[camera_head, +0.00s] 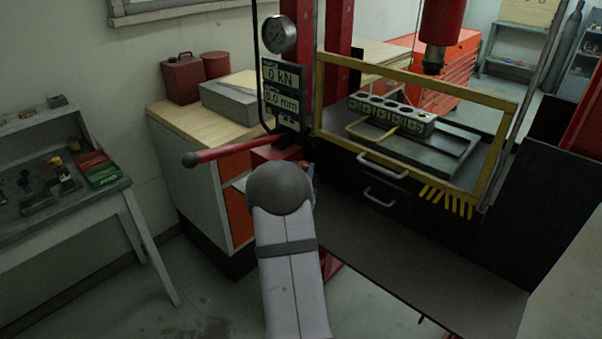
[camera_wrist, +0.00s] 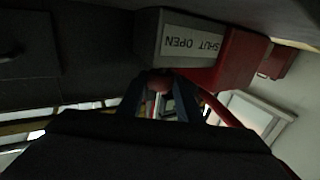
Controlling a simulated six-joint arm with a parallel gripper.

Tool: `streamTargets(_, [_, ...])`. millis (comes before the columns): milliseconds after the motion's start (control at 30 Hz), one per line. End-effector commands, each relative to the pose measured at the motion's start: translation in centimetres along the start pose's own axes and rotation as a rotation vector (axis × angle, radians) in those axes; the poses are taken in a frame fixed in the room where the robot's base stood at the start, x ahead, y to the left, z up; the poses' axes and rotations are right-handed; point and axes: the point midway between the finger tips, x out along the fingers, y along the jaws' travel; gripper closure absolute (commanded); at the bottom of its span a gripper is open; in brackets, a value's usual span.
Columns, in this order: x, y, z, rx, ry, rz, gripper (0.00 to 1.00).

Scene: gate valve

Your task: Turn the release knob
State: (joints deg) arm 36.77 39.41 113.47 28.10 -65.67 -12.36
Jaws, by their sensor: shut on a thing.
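The release knob (camera_wrist: 160,82) is a small dark red round piece in the middle of the wrist view. It sits just below a grey block with a plate (camera_wrist: 193,43) that reads OPEN and SHUT, upside down in this view. My gripper (camera_wrist: 160,92) has its two dark fingers on either side of the knob and is shut on it. In the head view my own arm hides the knob and most of the gripper. The red pump body (camera_head: 277,153) shows just behind my arm there.
A red pump lever (camera_head: 235,150) sticks out left of the pump. The press frame with a yellow guard (camera_head: 415,75) stands to the right, with a dial gauge (camera_head: 278,34) and readouts of 0 kN and 0.0 mm. A wooden-topped cabinet (camera_head: 205,125) is behind.

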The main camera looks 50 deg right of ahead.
Motion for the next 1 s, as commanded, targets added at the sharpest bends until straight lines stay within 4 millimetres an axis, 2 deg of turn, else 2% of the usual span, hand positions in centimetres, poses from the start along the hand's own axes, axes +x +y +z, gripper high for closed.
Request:
streamTargets(267, [0.0,0.0,0.0,0.000,0.000,-0.001,0.90])
streamTargets(300, [0.0,0.0,0.0,0.000,0.000,-0.001,0.65])
streamTargets(367, [0.0,0.0,0.0,-0.001,0.000,-0.001,0.51])
streamTargets(400, [0.0,0.0,0.0,-0.001,0.000,-0.001,0.49])
streamTargets(767, [-0.3,0.0,0.0,-0.001,0.001,-0.001,0.49])
streamTargets(1000, [-2.5,-0.1,0.2,-0.001,0.000,-0.003,0.49])
